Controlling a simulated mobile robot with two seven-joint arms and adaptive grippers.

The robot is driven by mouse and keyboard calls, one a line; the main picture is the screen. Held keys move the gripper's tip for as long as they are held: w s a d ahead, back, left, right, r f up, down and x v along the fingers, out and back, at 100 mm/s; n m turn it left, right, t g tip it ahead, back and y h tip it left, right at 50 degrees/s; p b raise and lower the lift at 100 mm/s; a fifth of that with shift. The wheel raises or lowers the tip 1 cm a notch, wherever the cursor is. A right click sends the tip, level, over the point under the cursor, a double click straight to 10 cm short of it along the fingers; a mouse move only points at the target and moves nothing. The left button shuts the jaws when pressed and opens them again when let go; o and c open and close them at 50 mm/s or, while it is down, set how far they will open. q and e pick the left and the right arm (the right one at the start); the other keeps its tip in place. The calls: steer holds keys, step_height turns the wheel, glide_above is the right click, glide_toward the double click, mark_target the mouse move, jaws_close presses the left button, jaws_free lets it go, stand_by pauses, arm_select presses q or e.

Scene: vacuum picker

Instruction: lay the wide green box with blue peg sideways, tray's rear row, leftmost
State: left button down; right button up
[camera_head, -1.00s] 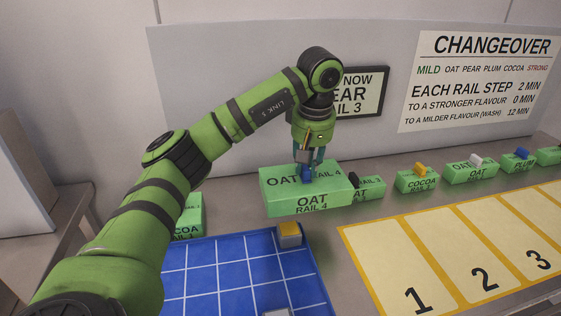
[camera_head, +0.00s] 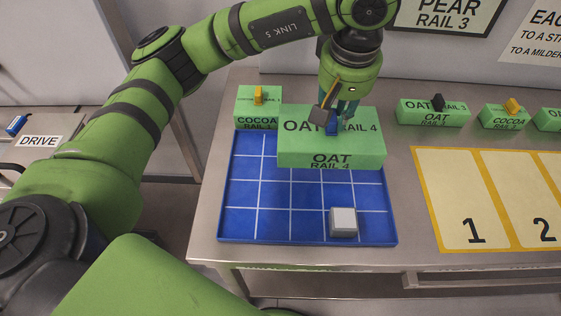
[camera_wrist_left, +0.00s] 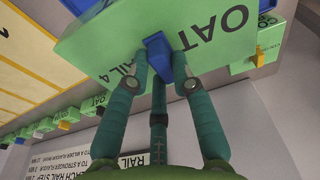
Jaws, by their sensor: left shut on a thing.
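The wide green box (camera_head: 331,159), marked OAT RAIL 4, hangs level over the right rear part of the blue tray (camera_head: 247,222). My left gripper (camera_head: 333,118) is shut on its blue peg (camera_head: 332,128), above the box's top. In the left wrist view the fingers close on both sides of the blue peg (camera_wrist_left: 155,44), with the box (camera_wrist_left: 205,32) beyond. My right gripper is not in view.
A green COCOA box (camera_head: 243,112) with an orange peg stands by the tray's rear left edge. A grey cube (camera_head: 343,222) sits at the tray's front right. Green boxes, including an OAT box (camera_head: 425,114), line the rear right. Numbered yellow areas (camera_head: 465,205) lie right.

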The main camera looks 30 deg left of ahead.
arm_select(q)
steer(key=a+f+p, duration=0.2)
steer(key=a+f, duration=0.3)
steer(key=a+f+p, duration=0.3)
steer(key=a+f, duration=0.2)
steer(key=a, duration=0.1)
steer(key=shift+a+f, duration=0.2)
steer(key=shift+f, duration=0.05)
steer(key=shift+w+f, duration=0.1)
steer(key=shift+f, duration=0.1)
steer(key=shift+f, duration=0.1)
steer(key=shift+f+b, duration=0.1)
steer(key=shift+b, duration=0.2)
steer(key=c, duration=1.1)
jaws_free()
steer(key=shift+o, duration=0.2)
